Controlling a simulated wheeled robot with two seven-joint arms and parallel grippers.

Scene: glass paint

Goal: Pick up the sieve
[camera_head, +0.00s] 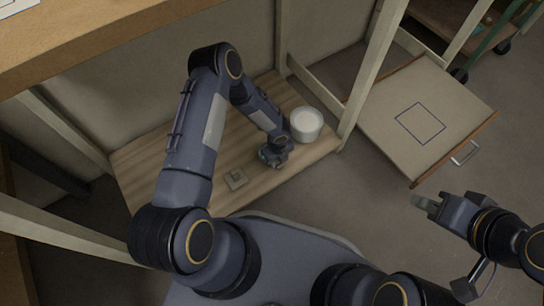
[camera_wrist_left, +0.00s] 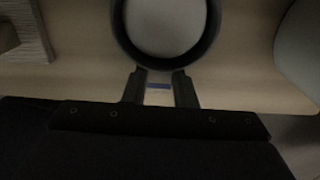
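The sieve (camera_wrist_left: 165,24), a round dark rim around a pale disc, shows at the top of the left wrist view, cut off by the frame edge. My left gripper (camera_wrist_left: 159,88) points at its near side, with its two fingers apart. A small blue strip shows between the fingers; I cannot tell whether it belongs to the sieve. In the head view my left gripper (camera_head: 266,157) is low over the wooden shelf and mostly covers the sieve. My right gripper (camera_head: 424,204) hangs over the floor at the right, away from the shelf; its finger gap is unclear.
A white tub (camera_head: 306,124) stands on the low wooden shelf (camera_head: 150,160), right beside my left gripper. A small square block (camera_head: 235,179) lies to its left. Pale posts frame the shelf. An open drawer (camera_head: 455,100) with a blue outlined square is at the right.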

